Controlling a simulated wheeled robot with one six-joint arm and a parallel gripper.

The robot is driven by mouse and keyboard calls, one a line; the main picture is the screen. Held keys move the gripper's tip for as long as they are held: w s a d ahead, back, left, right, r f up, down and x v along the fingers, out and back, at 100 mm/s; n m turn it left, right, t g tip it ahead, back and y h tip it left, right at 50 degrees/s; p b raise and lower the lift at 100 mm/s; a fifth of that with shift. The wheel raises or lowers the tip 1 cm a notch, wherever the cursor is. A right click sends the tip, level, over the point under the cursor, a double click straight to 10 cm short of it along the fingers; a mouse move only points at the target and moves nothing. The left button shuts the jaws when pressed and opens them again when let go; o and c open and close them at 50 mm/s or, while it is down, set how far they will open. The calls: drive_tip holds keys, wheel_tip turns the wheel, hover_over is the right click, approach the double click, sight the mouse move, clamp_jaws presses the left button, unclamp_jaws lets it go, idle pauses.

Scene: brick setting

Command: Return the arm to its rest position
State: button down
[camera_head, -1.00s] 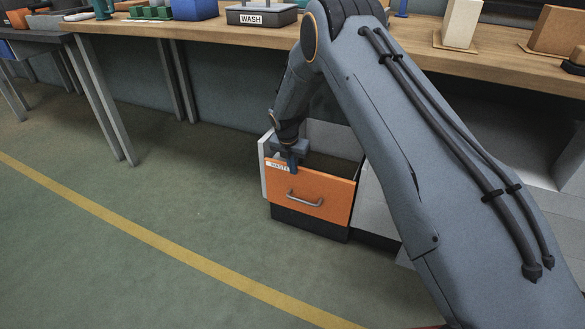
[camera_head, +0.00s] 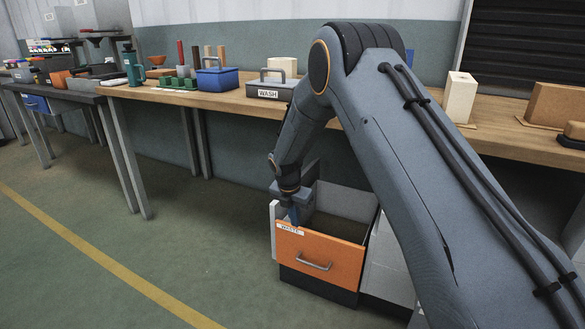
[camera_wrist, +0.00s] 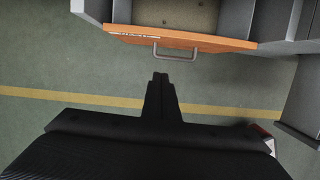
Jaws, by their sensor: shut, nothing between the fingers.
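The orange drawer front (camera_head: 318,256) carries a WASTE label and a metal handle. The drawer is pulled out, and its inside (camera_wrist: 176,16) looks empty where visible.
A wooden workbench (camera_head: 225,99) runs above the drawer. It holds a WASH box (camera_head: 270,90), a blue toolbox (camera_head: 217,80) and pale and brown blocks on the right. A dark table stands at left. The green floor (camera_head: 130,245) with a yellow line is clear at left.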

drive_tip(key=s+d+r+m+g, duration=0.1)
drive_tip(key=s+d+r+m, duration=0.1)
drive_tip(key=s+r+m, duration=1.5)
drive_tip(key=s+d+r+m+y, duration=0.1)
drive_tip(key=s+d+r+m, duration=0.15)
drive_tip(key=s, duration=0.65)
drive_tip(key=s+d+r+m+g, duration=0.15)
drive_tip(key=s+m, duration=0.25)
drive_tip(key=s, duration=0.6)
drive_tip(key=s+d+r+m+y, duration=0.1)
drive_tip(key=s+r+m, duration=0.15)
drive_tip(key=s, duration=0.65)
drive_tip(key=d+r+m+p, duration=0.4)
drive_tip(key=d+r+p, duration=0.6)
drive_tip(key=p, duration=1.1)
wheel_tip(320, 180, up, 3)
drive_tip(key=shift+d+f+h+p, duration=0.15)
drive_tip(key=shift+d+h+p, duration=0.15)
drive_tip(key=shift+d+h, duration=0.1)
drive_tip(key=shift+a, duration=0.1)
